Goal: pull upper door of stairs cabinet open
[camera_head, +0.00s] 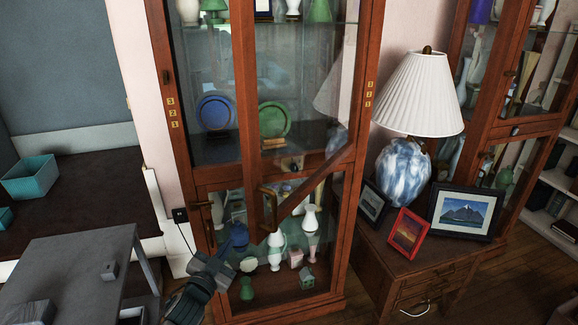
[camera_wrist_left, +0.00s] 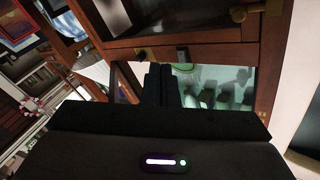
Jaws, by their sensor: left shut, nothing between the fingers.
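The tall brown glass-fronted cabinet (camera_head: 160,60) stands in the middle of the head view. Its upper door (camera_head: 248,90) stands partly open, swung outward from the right side, with its bottom rail slanting across the front. A brass handle (camera_head: 268,206) is low on the door's free edge. The lower door, with its own handle at the left, looks closed. My left gripper (camera_head: 236,238) is shut and empty in front of the lower door, below and left of the upper door's handle. In the left wrist view its dark fingers (camera_wrist_left: 163,84) are together, facing the cabinet glass.
A side table (camera_head: 400,265) at the right bears a white-shaded lamp (camera_head: 420,95) and several framed pictures. Another glass cabinet (camera_head: 530,128) stands behind it. A grey table (camera_head: 70,270) is at the lower left. Vases and plates stand inside the middle cabinet.

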